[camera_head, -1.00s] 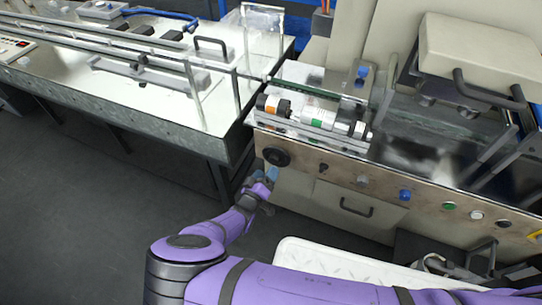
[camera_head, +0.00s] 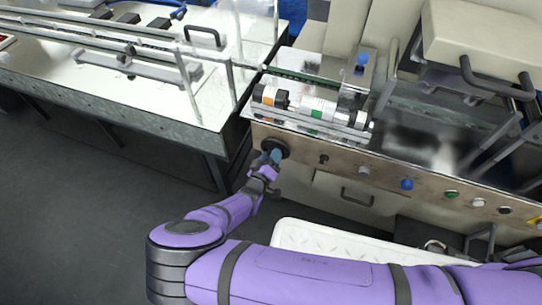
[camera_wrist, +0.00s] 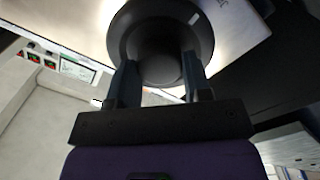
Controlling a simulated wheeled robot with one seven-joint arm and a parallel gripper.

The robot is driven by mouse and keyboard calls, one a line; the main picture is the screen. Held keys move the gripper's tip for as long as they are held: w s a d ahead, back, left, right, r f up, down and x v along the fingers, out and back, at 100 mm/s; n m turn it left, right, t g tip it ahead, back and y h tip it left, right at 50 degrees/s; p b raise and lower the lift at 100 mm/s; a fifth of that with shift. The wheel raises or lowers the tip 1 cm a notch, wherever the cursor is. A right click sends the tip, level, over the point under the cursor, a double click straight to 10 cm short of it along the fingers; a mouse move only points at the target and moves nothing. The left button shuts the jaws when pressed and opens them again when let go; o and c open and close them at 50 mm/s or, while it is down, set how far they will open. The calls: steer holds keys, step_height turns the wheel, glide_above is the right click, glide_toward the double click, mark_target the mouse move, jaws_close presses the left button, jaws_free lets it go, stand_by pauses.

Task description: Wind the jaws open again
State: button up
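A round black knob (camera_head: 283,148) sits at the left end of the machine's brown front panel (camera_head: 335,166). In the wrist view the knob (camera_wrist: 122,38) fills the top middle, with a small white mark on its rim. My gripper (camera_head: 268,158) is right in front of it. In the wrist view my gripper (camera_wrist: 160,68) is open, with one finger on each side of the knob's raised middle. I cannot tell whether the fingers touch it. Above the panel, a white cylinder (camera_head: 312,106) with orange and green bands lies along metal rails. I cannot make out which part is the jaws.
Small knobs and buttons, including a blue one (camera_head: 407,184) and a green one (camera_head: 452,194), line the panel to the right. A conveyor table (camera_head: 120,98) stands at the left. A white tray (camera_head: 330,240) lies below the panel. Open floor is at lower left.

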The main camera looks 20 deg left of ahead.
steer(key=shift+n, duration=0.3)
steer(key=shift+d+f+m+y, duration=0.1)
steer(key=shift+m+y, duration=0.15)
steer(key=shift+m, duration=5.7)
steer(key=shift+d+f+m+y, duration=0.1)
steer(key=shift+m+y, duration=0.2)
steer(key=shift+m, duration=5.6)
steer(key=shift+d+f+m+y, duration=0.1)
steer(key=shift+m+y, duration=0.15)
steer(key=shift+m, duration=5.7)
steer(key=o, duration=0.9)
steer(key=shift+r, duration=0.1)
steer(key=shift+s, duration=0.15)
